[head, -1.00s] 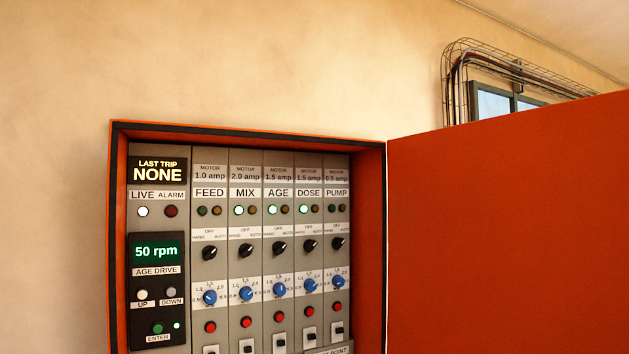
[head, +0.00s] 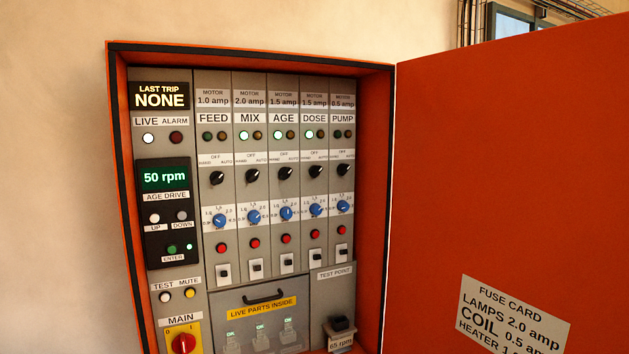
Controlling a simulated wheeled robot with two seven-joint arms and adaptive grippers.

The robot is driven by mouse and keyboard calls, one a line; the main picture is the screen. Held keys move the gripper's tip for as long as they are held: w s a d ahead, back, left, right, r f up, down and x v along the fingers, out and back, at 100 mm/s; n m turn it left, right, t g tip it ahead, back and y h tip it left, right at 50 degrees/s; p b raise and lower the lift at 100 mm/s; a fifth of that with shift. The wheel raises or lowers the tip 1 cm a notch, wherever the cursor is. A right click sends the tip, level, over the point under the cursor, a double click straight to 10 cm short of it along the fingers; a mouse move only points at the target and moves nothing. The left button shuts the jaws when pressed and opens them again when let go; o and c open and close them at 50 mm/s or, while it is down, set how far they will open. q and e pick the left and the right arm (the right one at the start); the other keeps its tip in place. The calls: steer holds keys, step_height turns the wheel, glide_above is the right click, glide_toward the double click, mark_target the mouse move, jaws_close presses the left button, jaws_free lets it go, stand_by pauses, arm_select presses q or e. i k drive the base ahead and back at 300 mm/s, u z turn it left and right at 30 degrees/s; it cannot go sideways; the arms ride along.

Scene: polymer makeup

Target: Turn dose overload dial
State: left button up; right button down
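The blue dose overload dial (head: 316,209) sits in the DOSE column (head: 314,118) of the control panel, between the AGE and PUMP columns. It has a printed scale around it; its exact setting is too small to read. Above it are the black DOSE selector knob (head: 315,172) and a lit green lamp (head: 309,134). Below it are a red button (head: 314,234) and a small switch (head: 314,253). The DOSE label reads 1.5 amp. Neither of my grippers is in view.
The orange cabinet (head: 117,170) is open, its door (head: 500,170) swung out to the right with a fuse card (head: 514,318). Similar blue dials sit close on both sides. A live parts cover (head: 225,305), a red main switch (head: 183,343) and a test point block (head: 341,324) are lower down.

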mark_target(316, 210)
steer(key=k, duration=1.2)
steer(key=u, duration=0.75)
steer(key=i, duration=1.3)
steer(key=z, duration=0.2)
